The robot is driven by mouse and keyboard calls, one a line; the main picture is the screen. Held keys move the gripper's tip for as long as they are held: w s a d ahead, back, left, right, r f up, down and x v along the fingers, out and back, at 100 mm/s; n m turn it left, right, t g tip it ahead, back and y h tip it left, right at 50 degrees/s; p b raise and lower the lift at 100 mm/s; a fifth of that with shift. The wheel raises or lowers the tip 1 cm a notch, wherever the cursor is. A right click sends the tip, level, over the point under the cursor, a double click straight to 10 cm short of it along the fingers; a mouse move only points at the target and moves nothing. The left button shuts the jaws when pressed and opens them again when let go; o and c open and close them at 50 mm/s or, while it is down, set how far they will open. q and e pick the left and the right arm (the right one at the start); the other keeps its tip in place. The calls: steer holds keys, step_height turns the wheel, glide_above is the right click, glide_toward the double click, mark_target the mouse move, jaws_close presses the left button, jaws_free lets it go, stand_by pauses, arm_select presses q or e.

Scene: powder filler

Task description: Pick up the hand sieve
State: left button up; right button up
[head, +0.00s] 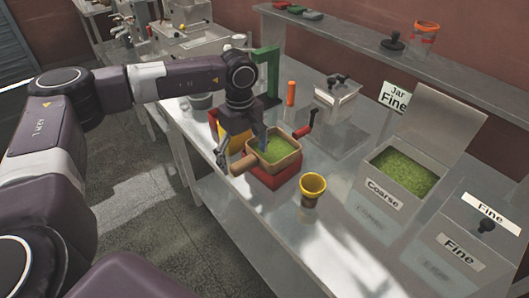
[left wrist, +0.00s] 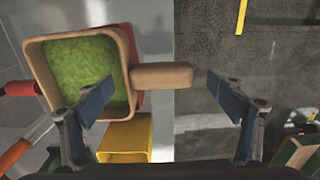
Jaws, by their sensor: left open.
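The hand sieve (head: 291,163) is a square wooden frame filled with green powder, with a short wooden handle (head: 241,164) pointing left. It sits on a red stand (head: 270,181) on the metal table. My left gripper (head: 243,150) is open just above the handle. In the left wrist view the sieve (left wrist: 128,50) shows at upper left, and its handle (left wrist: 163,75) lies across the gap between the open fingers of the left gripper (left wrist: 162,98), with no grip on it. My right gripper is not in view.
A yellow cup (head: 313,190) stands right of the sieve. A red crank (head: 306,124) and an orange cylinder (head: 291,93) are behind it. A green frame (head: 272,70) rises close to my left wrist.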

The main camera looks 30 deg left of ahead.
arm_select(q)
steer(key=shift+c, duration=0.3)
steer(key=c, duration=1.4)
steer(key=shift+r, duration=0.15)
